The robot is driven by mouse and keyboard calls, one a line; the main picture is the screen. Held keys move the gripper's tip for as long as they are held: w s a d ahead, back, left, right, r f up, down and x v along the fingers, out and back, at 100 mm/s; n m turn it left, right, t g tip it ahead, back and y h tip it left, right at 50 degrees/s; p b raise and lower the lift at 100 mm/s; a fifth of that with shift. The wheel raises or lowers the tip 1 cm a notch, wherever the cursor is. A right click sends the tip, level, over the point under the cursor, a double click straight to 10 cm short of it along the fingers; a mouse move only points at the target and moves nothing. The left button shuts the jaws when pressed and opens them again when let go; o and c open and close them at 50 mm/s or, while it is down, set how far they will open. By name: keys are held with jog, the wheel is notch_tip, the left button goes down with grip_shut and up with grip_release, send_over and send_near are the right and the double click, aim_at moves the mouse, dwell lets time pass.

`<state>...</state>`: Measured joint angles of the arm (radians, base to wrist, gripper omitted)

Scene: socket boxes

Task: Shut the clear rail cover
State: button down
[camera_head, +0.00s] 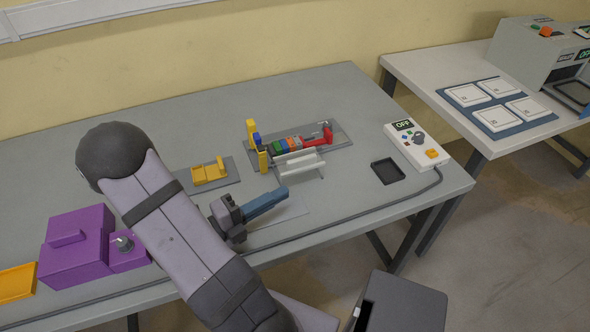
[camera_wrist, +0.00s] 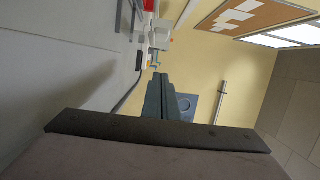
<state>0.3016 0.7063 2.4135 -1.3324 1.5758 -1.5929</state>
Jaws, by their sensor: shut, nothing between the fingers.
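The clear rail cover (camera_head: 300,164) is a see-through panel on the near side of the rail fixture (camera_head: 345,139). It stands open, away from the row of coloured blocks (camera_head: 290,145) on the rail. A red part (camera_head: 318,138) is at the row's right end, and yellow and blue parts stand at its left end. My gripper (camera_head: 284,190) is shut and empty, in front of and below the cover, pointing right. I cannot tell whether it touches the cover. In the wrist view, my closed fingers (camera_wrist: 158,77) show, but I cannot make out the cover.
A yellow bracket on a grey plate (camera_head: 209,175) lies left of the fixture. A black tray (camera_head: 387,171) and a control box reading OFF (camera_head: 416,146) are to the right. A cable runs along the front edge. A purple box (camera_head: 78,247) stands at the left.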

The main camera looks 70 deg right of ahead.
aim_at(299, 164)
jog(key=x, duration=0.6)
jog(key=shift+s+d+p, duration=0.2)
jog(key=shift+p, duration=0.1)
jog(key=shift+w+d, duration=0.35)
jog(key=shift+d, duration=0.25)
jog(key=shift+w+d, duration=0.4)
jog(key=shift+d, duration=0.2)
jog(key=shift+w+d+p, duration=0.3)
jog(key=shift+w+d, duration=0.2)
jog(key=shift+w, duration=0.05)
